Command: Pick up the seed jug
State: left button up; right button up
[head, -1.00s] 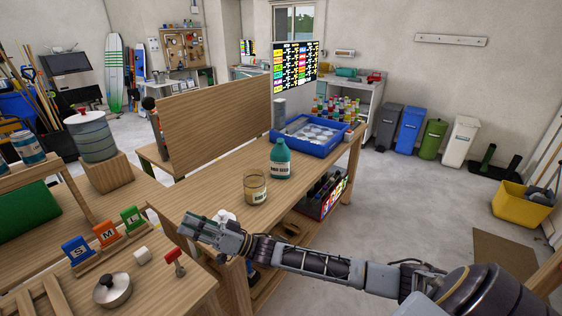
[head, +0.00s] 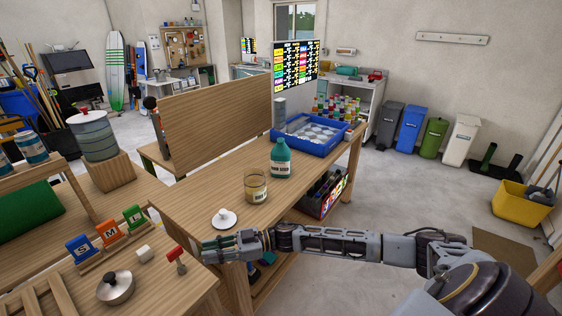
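The seed jug (head: 280,159) is a teal bottle with a dark label, upright on the wooden workbench (head: 190,200). A glass jar (head: 256,186) with tan contents and a pale label stands just in front of it and slightly left, overlapping its lower edge in the picture. A white lid-like disc with a knob (head: 224,218) lies nearer the bench's front end. My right gripper (head: 208,249) is near that front end, below the disc in the picture and well apart from the jug. Its finger gap is too unclear to read. My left gripper is out of view.
A blue tray (head: 309,148) with pale round items sits behind the jug. An upright wooden panel (head: 215,121) borders the bench at left. Bare bench lies left of the jar.

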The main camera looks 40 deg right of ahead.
aim_at(280, 153)
jog(key=i+l, duration=0.15)
jog(key=l, duration=0.3)
jog(key=i+l+z, duration=0.15)
jog(key=l, duration=0.3)
jog(key=i+l, duration=0.2)
jog(key=l, duration=0.25)
jog(key=i+l+z, duration=0.1)
jog(key=l, duration=0.3)
jog(key=i+l+z, duration=0.1)
jog(key=i+l, duration=0.15)
jog(key=l, duration=0.15)
jog(key=i+l, duration=0.2)
jog(key=l, duration=0.2)
jog(key=i+l+z, duration=0.1)
jog(key=l, duration=0.3)
jog(key=i+j, duration=0.15)
jog(key=j, duration=0.2)
jog(key=i+j, duration=0.1)
jog(key=j, duration=0.2)
